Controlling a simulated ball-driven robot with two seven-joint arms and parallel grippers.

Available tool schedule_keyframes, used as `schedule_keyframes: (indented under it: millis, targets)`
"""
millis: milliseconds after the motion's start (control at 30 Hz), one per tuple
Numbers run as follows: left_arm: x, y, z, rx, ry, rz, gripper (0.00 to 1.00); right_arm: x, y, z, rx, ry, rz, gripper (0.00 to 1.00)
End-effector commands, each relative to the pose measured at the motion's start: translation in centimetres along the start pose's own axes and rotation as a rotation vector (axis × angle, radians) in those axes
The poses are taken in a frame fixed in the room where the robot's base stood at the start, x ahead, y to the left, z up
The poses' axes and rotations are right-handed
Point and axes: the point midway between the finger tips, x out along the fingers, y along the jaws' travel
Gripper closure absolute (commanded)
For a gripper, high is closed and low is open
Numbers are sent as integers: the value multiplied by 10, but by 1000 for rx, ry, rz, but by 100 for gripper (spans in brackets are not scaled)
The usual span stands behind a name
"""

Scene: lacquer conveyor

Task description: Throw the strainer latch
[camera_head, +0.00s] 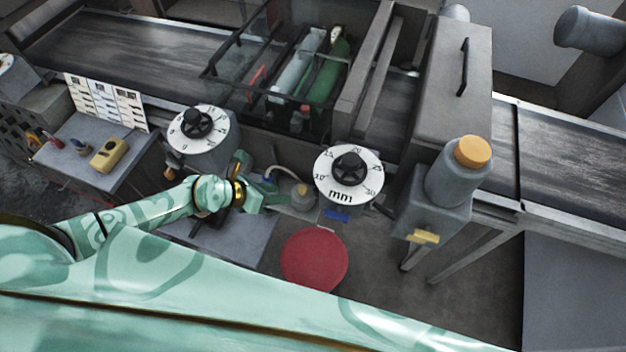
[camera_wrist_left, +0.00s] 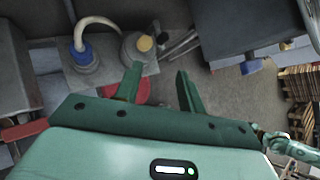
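My left gripper (camera_head: 262,192) is in front of the machine, left of a small grey pot with a tan cap (camera_head: 301,192). In the left wrist view its two green fingers (camera_wrist_left: 158,88) are apart with nothing between them. The pot (camera_wrist_left: 136,50) stands beyond the fingertips there, its cap facing up, and I see no contact. Beside it a pale hose enters a blue collar (camera_wrist_left: 82,52). No part is clearly recognisable as the strainer latch; it may be hidden or too small.
A millimetre dial (camera_head: 349,176) and a second dial (camera_head: 197,129) flank the pot. A red round disc (camera_head: 314,258) is below. A grey unit with an orange cap (camera_head: 473,152) stands right. A table (camera_head: 75,155) holds a yellow device (camera_head: 109,154). Conveyor belt (camera_head: 570,160) runs behind.

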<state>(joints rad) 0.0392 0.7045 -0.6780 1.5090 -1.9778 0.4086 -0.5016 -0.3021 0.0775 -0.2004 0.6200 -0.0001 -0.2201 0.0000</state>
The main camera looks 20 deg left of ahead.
Motion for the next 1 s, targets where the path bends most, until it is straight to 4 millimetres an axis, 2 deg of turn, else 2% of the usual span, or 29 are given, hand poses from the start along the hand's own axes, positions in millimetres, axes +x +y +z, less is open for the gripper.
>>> schedule_keyframes:
  millis: [33, 100, 267, 367, 467, 800, 1000]
  targets:
    - [-15, -7, 16, 140, 25, -1, 60, -14, 2, -2, 0, 1, 2, 64]
    - [-24, -10, 23, 285, 53, 3, 60, -18, 3, -2, 1, 2, 4, 64]
    - [-25, -12, 27, 414, 77, 10, 60, -19, 6, -2, 0, 1, 7, 64]
    - [-11, -11, 25, 414, 77, 10, 60, -14, 6, -2, 0, 1, 7, 64]
    - [11, -10, 23, 412, 76, 10, 60, -8, 5, -1, 0, 1, 6, 64]
    - [98, -7, 15, 410, 76, 10, 60, 25, 3, 4, -1, -3, 4, 64]
    - [126, -7, 14, 409, 76, 11, 60, 39, 0, 5, -1, -5, 0, 64]
